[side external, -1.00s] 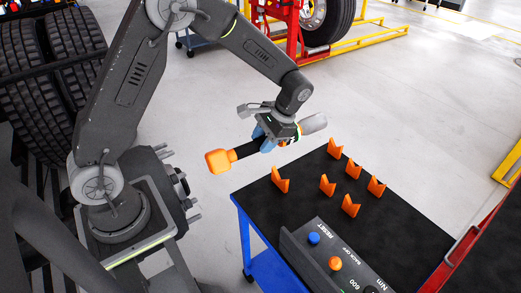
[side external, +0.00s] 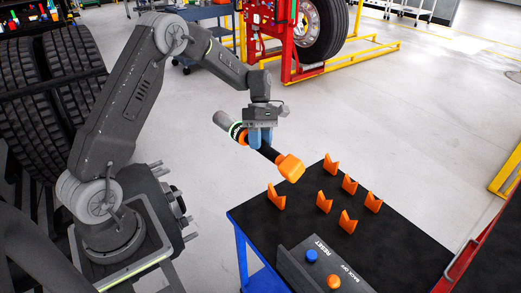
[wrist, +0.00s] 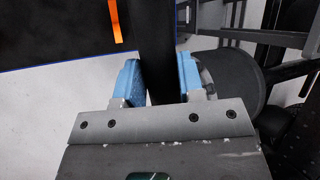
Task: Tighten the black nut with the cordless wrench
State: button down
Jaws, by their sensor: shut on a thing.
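My gripper (side external: 260,138) is shut on the black handle of the cordless wrench and holds it in the air, left of the cart top. The wrench has an orange end (side external: 291,167) pointing lower right toward the cart. Its grey nose, with a glowing green ring and an orange band, points upper left. In the wrist view, the blue fingers of my gripper (wrist: 160,75) sit on both sides of the dark handle (wrist: 160,40). A wheel (side external: 320,28) stands at the back by a red stand. I cannot make out the black nut.
The blue cart's black top (side external: 390,238) carries several orange V-shaped holders (side external: 324,202), all empty. A control box (side external: 322,262) with blue and orange buttons is at its front. Stacked tyres (side external: 75,85) stand left behind my arm. Open floor lies between cart and wheel.

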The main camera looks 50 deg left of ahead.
jog(key=w+a+r+n+t, duration=0.1)
jog(key=w+a+n+t, duration=0.3)
jog(key=a+n+t, duration=0.85)
notch_tip(320, 180, down, 33)
jog(key=a+n+g+h, duration=0.1)
jog(key=n+g+h, duration=0.1)
jog(key=n, duration=0.3)
jog(key=shift+a+g, duration=0.15)
jog(key=shift+g, duration=0.6)
jog(key=shift+r, duration=0.15)
jog(key=shift+s, duration=4.65)
